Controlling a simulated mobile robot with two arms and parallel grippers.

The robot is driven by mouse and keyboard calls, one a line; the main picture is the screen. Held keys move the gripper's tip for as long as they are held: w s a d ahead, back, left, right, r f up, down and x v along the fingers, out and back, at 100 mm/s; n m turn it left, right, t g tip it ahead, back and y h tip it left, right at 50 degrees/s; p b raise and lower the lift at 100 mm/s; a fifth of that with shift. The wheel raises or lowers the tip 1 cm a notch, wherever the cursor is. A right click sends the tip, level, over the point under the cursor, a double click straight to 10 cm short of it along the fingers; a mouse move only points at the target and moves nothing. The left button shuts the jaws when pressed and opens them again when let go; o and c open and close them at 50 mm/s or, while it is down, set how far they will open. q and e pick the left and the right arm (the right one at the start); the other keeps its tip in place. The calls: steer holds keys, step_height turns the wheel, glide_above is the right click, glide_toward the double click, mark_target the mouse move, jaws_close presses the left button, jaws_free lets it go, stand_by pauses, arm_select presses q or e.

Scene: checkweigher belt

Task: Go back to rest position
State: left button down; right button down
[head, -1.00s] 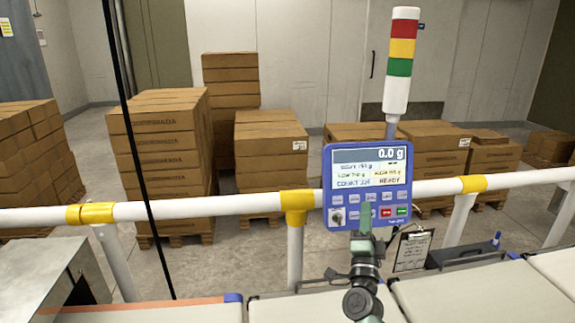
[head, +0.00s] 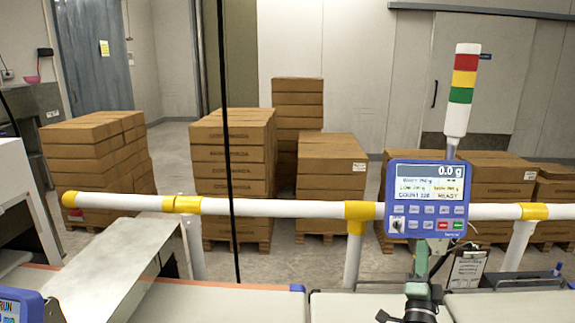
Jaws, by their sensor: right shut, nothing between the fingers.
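My right gripper (head: 421,256) shows at the lower right, end-on and small, just below the blue checkweigher control panel (head: 428,170). Its fingers are shut with nothing between them. Its arm comes up from the bottom edge over the belts. The panel screen reads 0.0 g and READY. I cannot tell whether the fingertips touch the panel's lower edge. My left gripper is not in view.
A white rail (head: 275,208) with yellow joints runs across behind the belts (head: 215,304). A metal chute (head: 105,268) stands at left. A clipboard (head: 467,268) hangs right of my arm. Stacked cartons (head: 232,165) and a red-yellow-green light tower (head: 461,90) stand beyond.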

steer(key=s+a+f+n+g+y, duration=0.3)
steer(key=s+a+f+n+y, duration=0.1)
steer(key=a+f+n+y, duration=0.55)
steer(key=s+a+f+n+g+y, duration=0.3)
steer(key=s+a+f+n+g, duration=0.35)
steer(key=s+f, duration=0.35)
steer(key=s+d+f+n+g+h, duration=0.2)
steer(key=s+f+g, duration=0.15)
steer(key=s, duration=0.95)
steer(key=s+d+f+n+g+h, duration=0.25)
steer(key=s+g, duration=0.25)
steer(key=s, duration=0.8)
step_height(320, 180, down, 27)
steer(key=s+g+b, duration=0.1)
steer(key=b, duration=0.1)
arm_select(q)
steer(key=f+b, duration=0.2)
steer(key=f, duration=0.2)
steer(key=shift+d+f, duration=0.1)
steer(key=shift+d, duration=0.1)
arm_select(e)
steer(key=s+d+f+g, duration=0.1)
steer(key=s+d+f, duration=0.2)
steer(key=s+f, duration=1.4)
step_height(320, 180, down, 2)
steer(key=shift+s+f+g, duration=0.1)
steer(key=shift+s+g, duration=0.15)
steer(key=shift+g, duration=0.05)
steer(key=shift+m, duration=0.25)
